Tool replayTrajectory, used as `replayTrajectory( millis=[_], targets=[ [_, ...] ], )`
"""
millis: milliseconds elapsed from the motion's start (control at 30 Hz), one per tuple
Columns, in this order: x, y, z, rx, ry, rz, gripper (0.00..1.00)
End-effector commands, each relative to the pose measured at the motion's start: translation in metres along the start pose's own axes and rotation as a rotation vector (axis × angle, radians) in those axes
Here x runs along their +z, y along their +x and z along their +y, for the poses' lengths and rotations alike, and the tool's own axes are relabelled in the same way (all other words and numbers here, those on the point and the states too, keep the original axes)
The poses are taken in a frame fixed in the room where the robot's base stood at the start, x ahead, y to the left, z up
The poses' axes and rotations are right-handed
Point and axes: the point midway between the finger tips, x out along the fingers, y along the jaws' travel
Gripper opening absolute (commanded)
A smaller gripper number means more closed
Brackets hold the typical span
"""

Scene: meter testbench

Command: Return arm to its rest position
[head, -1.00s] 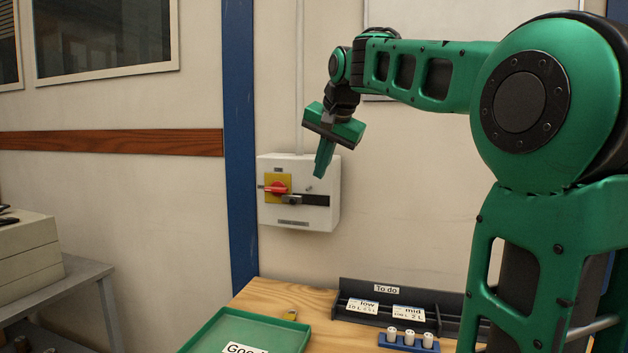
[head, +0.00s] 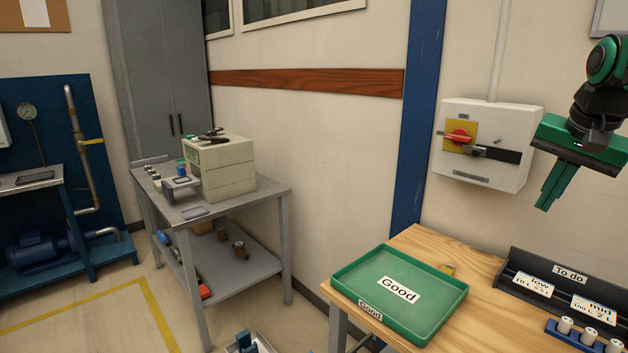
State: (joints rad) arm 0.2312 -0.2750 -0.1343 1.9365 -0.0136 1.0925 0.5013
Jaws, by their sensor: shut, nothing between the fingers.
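My gripper (head: 549,189) is at the right edge of the head view, pointing down with its green fingers shut and nothing between them. It hangs in front of and just right of a white wall switch box (head: 485,180). The box carries a red rotary handle (head: 457,136) on a yellow plate. I cannot tell whether the fingers touch the box. Most of my arm is outside the picture.
Below is a wooden bench (head: 425,243) with a green "Good" tray (head: 350,269), a dark "To do" rack (head: 545,262) and a blue holder (head: 566,335) with white pieces. A grey table (head: 272,193) stands left. The floor between is partly clear.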

Motion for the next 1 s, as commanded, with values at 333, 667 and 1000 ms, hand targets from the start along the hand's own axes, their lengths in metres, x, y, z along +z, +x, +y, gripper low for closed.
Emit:
replayTrajectory(
  millis=[333, 667, 1000],
  targets=[
    [0.160, 0.083, 0.133, 0.128, -0.201, -0.241, 0.00],
    [0.232, 0.108, 0.183, 0.156, -0.293, -0.350, 0.00],
    [0.232, 0.108, 0.183, 0.157, -0.295, -0.351, 0.00]
  ],
)
